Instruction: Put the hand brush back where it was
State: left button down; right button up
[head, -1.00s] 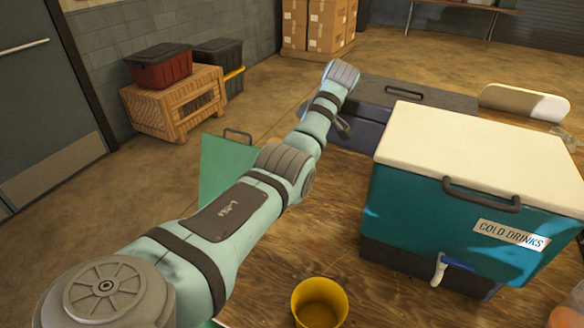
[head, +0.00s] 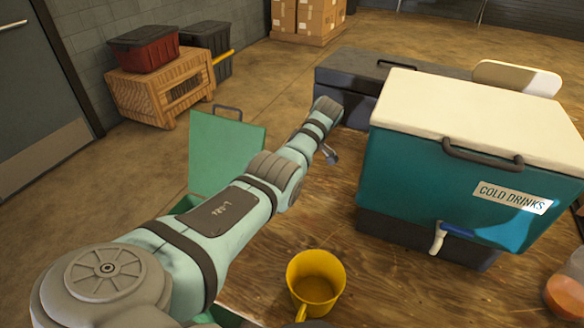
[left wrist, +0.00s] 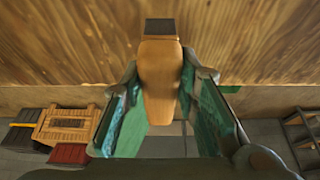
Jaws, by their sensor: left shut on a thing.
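The hand brush (left wrist: 160,75) shows in the left wrist view as an orange-brown wooden handle with a dark block at its far end. My left gripper (left wrist: 161,100) is shut on the handle, with a teal finger along each side. The wooden table top lies beyond the brush in that view. In the head view my left gripper (head: 330,152) is at the far end of the arm, over the table left of the cooler; the brush cannot be made out there. My right gripper is in neither view.
A teal cooler (head: 440,195) with a white lid stands right of my arm. A dark case (head: 345,75) lies behind it. A yellow mug (head: 316,280) stands at the front. An open green box lid (head: 222,150) rises left of my arm. Bare table lies between arm and cooler.

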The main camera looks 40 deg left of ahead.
pick_arm(q)
notch_tip(320, 180, down, 3)
jog(key=shift+r, duration=0.1)
jog(key=shift+f+b, duration=0.2)
jog(key=shift+b, duration=0.15)
jog(key=c, duration=1.2)
grip_release()
jog(key=shift+c, duration=0.2)
jog(key=p+v, duration=0.3)
jog(key=v, duration=1.1)
jog(key=shift+r, duration=0.3)
